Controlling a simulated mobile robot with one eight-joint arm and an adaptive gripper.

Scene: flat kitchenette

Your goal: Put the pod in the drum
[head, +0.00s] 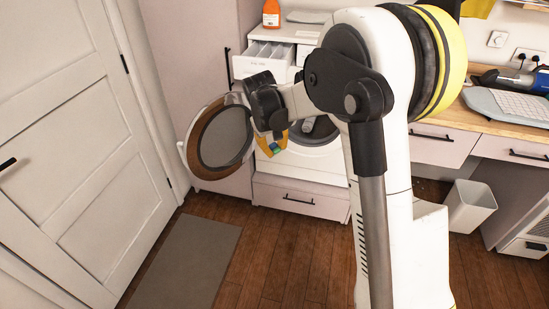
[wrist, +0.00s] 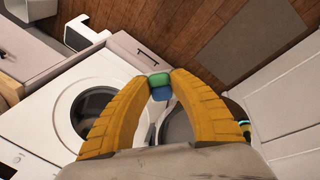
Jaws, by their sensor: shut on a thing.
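My gripper (head: 270,146) has yellow fingers and is shut on a small green and blue pod (wrist: 160,86), held between the fingertips. The pod (head: 275,148) also shows in the head view. The white washing machine (head: 320,165) has its round door (head: 222,137) swung open to the left. My gripper is in front of the machine, between the open door and the drum opening. The dark drum opening (wrist: 92,108) lies left of the fingers in the wrist view. In the head view my arm hides part of it.
The detergent drawer (head: 264,64) is pulled out above the drum. An orange bottle (head: 271,14) stands on top. A grey mat (head: 185,262) lies on the wood floor at left. A white bin (head: 470,206) stands at right, below the desk. A white room door (head: 85,150) is at far left.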

